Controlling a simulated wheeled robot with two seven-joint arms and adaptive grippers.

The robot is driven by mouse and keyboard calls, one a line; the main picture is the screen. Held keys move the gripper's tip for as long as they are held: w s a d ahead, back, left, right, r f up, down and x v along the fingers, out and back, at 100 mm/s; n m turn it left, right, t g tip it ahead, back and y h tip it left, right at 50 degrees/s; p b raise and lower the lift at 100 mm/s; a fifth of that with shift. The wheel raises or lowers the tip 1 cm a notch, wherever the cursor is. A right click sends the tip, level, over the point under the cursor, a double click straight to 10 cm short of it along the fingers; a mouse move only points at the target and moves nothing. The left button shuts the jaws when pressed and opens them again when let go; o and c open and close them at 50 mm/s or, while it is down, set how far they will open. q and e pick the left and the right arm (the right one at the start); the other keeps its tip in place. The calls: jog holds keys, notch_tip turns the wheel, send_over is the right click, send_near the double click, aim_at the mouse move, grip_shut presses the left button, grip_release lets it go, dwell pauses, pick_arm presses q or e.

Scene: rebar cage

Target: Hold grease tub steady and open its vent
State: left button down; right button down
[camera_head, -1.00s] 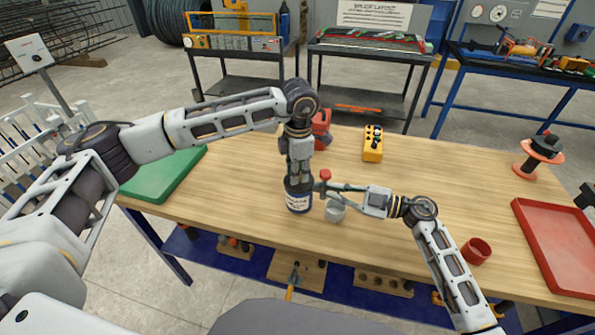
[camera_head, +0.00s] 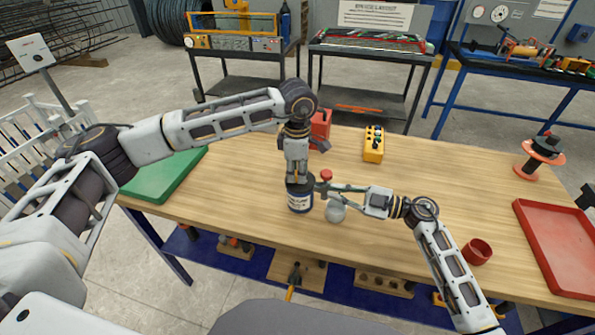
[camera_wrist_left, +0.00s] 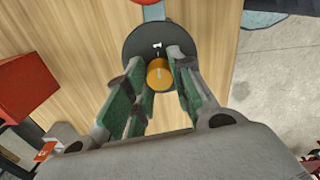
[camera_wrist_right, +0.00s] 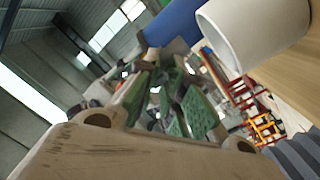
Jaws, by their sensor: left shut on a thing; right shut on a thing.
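The grease tub (camera_head: 299,201), dark with a white and blue label, stands upright near the table's front edge. In the left wrist view its round dark lid (camera_wrist_left: 133,44) carries an orange vent knob (camera_wrist_left: 158,74) with a pale mark line. My left gripper (camera_head: 297,181) points down from above, shut on this knob with a finger on either side. My right gripper (camera_head: 325,187) reaches in from the right, shut at the tub's side, beside a red round knob (camera_head: 326,174). The right fingertips (camera_wrist_right: 160,70) partly hide what they grip. A blue surface (camera_wrist_right: 175,22) shows behind them.
A small white cup (camera_head: 336,213) stands just right of the tub, close under my right gripper. A red block (camera_head: 320,125) and a yellow box (camera_head: 373,145) are behind. A red cup (camera_head: 478,251), red tray (camera_head: 560,250) and green board (camera_head: 160,178) lie farther off.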

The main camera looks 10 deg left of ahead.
pick_arm(q)
jog(key=c, duration=1.2)
grip_release()
jog(key=shift+r, duration=0.1)
jog(key=shift+s+d+r, duration=0.1)
jog(key=shift+s+r, duration=0.1)
jog(key=shift+r, duration=2.75)
jog(key=shift+s+r, duration=0.15)
jog(key=shift+r, duration=2.75)
pick_arm(e)
jog(key=c, duration=1.5)
grip_release()
jog(key=shift+o, duration=0.2)
